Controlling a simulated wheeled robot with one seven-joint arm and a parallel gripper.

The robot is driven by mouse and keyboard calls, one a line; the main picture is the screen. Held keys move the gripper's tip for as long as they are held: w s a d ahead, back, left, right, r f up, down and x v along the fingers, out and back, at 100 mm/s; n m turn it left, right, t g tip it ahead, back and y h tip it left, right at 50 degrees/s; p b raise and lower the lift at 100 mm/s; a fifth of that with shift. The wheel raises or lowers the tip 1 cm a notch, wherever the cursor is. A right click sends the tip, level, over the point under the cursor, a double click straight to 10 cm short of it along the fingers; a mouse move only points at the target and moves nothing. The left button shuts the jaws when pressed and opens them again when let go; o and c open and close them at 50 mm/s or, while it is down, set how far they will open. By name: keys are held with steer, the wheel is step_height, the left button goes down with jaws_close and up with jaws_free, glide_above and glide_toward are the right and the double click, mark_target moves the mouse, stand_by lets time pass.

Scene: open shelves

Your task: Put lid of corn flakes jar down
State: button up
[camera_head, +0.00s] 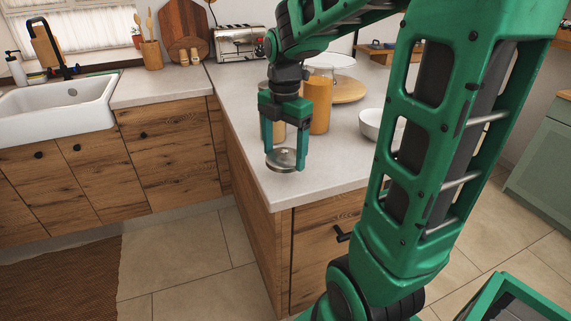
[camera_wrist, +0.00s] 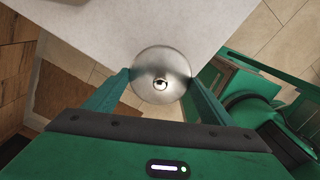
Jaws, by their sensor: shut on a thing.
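My gripper (camera_head: 284,160) is shut on a round metal lid (camera_head: 283,163) with a small knob in its middle. The lid also shows between the two fingers in the wrist view (camera_wrist: 161,72). It is near the front corner of the white counter (camera_head: 320,170); I cannot tell whether it touches the counter or hangs just above it. A jar with orange-brown contents (camera_head: 318,100) stands on the counter behind and to the right of my gripper. Another jar with paler contents (camera_head: 279,131) stands partly hidden behind my gripper. I cannot tell which jar holds the corn flakes.
A white bowl (camera_head: 371,124) stands right of the jars, partly behind my arm. A round wooden board (camera_head: 349,90) lies farther back. A toaster (camera_head: 238,43) and a sink (camera_head: 60,103) are to the left. The counter's front edge is close to the lid.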

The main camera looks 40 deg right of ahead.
mark_target(289, 164)
steer(key=shift+w+d+f, duration=0.2)
steer(key=shift+d+f, duration=0.2)
steer(key=shift+d, duration=0.2)
steer(key=shift+w+d+f, duration=0.2)
steer(key=shift+d+f, duration=0.15)
steer(key=shift+d, duration=0.2)
steer(key=shift+f, duration=2)
steer(key=o, duration=1)
steer(key=shift+f, duration=0.1)
steer(key=shift+o, duration=0.2)
